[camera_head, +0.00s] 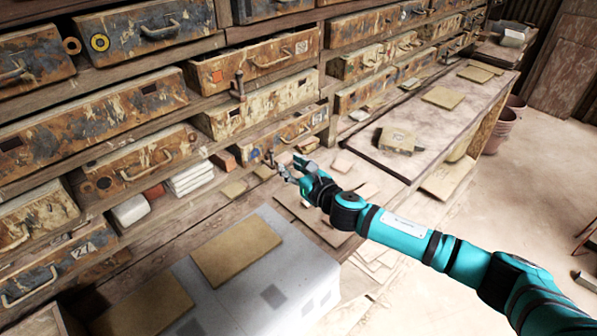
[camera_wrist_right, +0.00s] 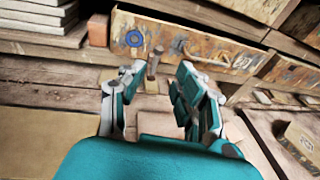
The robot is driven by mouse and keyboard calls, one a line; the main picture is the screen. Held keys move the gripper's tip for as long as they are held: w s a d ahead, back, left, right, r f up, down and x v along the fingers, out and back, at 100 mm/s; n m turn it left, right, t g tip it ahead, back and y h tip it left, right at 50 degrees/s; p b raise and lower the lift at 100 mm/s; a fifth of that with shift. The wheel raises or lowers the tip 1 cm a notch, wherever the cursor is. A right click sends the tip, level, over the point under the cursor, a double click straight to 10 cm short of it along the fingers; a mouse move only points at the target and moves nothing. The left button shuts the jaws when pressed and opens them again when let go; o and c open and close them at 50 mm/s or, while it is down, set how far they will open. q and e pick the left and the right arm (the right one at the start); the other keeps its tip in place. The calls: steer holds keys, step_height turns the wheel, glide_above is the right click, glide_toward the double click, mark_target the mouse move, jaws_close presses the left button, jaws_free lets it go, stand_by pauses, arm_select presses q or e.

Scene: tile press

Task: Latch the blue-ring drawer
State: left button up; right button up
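The blue-ring drawer (camera_head: 285,132) is a worn, rust-stained drawer low in the shelf wall. Its blue ring (camera_wrist_right: 134,39) shows clearly in the right wrist view, at the left end of the drawer front (camera_wrist_right: 205,48). A brownish upright latch-like peg (camera_wrist_right: 152,64) stands beside the ring, in front of the drawer. My right gripper (camera_head: 284,165) is in front of the drawer's lower left part. In the wrist view its fingers (camera_wrist_right: 158,88) are spread, with the peg seen between and beyond them. I cannot tell whether they touch it. My left gripper is not in view.
A similar latch (camera_head: 239,84) stands at the drawer above. White tiles (camera_head: 190,178) and a reddish block (camera_head: 224,160) lie left of the gripper. Tan tiles (camera_head: 236,252) rest on a grey-white surface in front. A workbench (camera_head: 440,115) extends to the right, with open floor beyond.

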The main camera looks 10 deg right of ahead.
steer(key=shift+v, duration=1.55)
